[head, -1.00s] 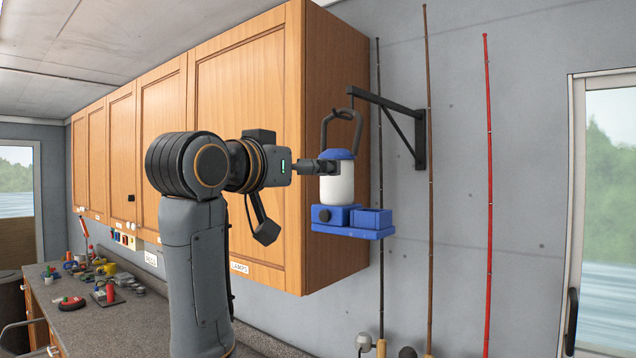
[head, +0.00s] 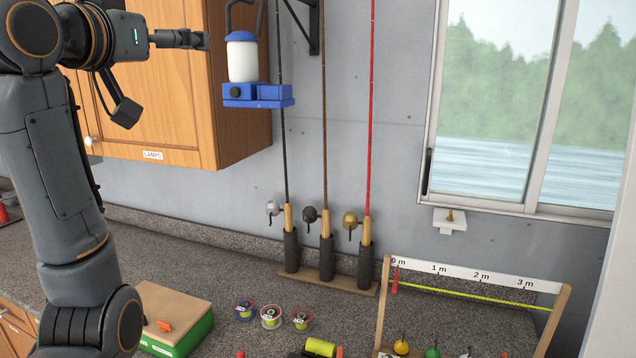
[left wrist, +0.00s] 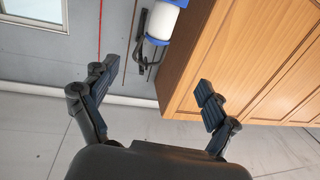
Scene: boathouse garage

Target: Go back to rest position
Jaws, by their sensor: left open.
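My left gripper (head: 205,41) is at the upper left of the head view, beside the blue-and-white lantern (head: 242,62) and to its left. Its fingers are spread and empty, with a small gap between the fingertips and the lantern in that view. The lantern hangs upright by its handle near the dark wall bracket (head: 313,28); the top of the handle is cut off. In the left wrist view, the open fingers (left wrist: 152,86) have nothing between them, and the lantern (left wrist: 163,20) shows beyond them. My right gripper is not in view.
The wooden wall cabinet (head: 205,110) is close behind my left arm. Three fishing rods stand in a holder (head: 326,280) on the counter. A green box (head: 185,345), several line spools and a measuring frame (head: 470,280) are on the counter below.

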